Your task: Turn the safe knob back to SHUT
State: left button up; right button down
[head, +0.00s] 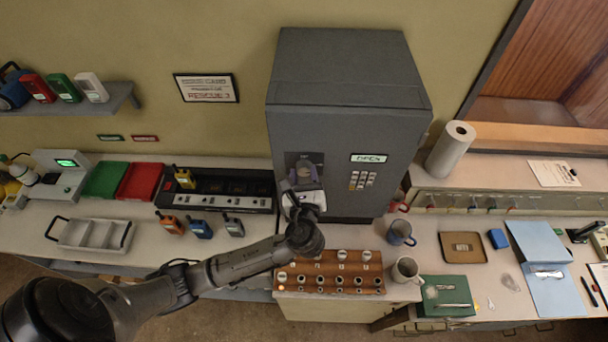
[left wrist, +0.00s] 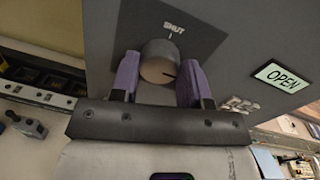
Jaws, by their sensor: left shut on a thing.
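The grey safe (head: 345,115) stands on the counter at the middle of the head view. Its round knob (left wrist: 157,60) sits on a dark plate, with the word SHUT (left wrist: 174,28) above it. The knob's dark mark points to the right and a little down in the left wrist view, away from SHUT. A lit sign (head: 368,158) on the safe's front reads OPEN (left wrist: 283,76). My left gripper (head: 304,167) is shut on the knob, its purple fingers (left wrist: 158,75) on either side. The gripper hides much of the knob in the head view. My right gripper is not in view.
A keypad (head: 363,180) is beside the knob. A radio charger (head: 215,187) is left of the safe. A wooden rack (head: 330,272) stands below, with mugs (head: 400,233) to its right. A paper roll (head: 450,150) stands right of the safe.

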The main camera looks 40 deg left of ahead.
pick_arm(q)
jog(key=n, duration=0.4)
jog(key=shift+n, duration=0.4)
jog(key=n+b, duration=0.1)
jog(key=n, duration=0.2)
jog(key=shift+s+f+n, duration=0.1)
jog(key=shift+n, duration=0.2)
jog(key=n+b, duration=0.2)
jog(key=n, duration=0.3)
jog(key=shift+a+f+h, duration=0.1)
jog(key=shift+h, duration=0.3)
jog(key=shift+n+b, duration=1)
jog(key=shift+n, duration=0.9)
jog(key=o, duration=0.9)
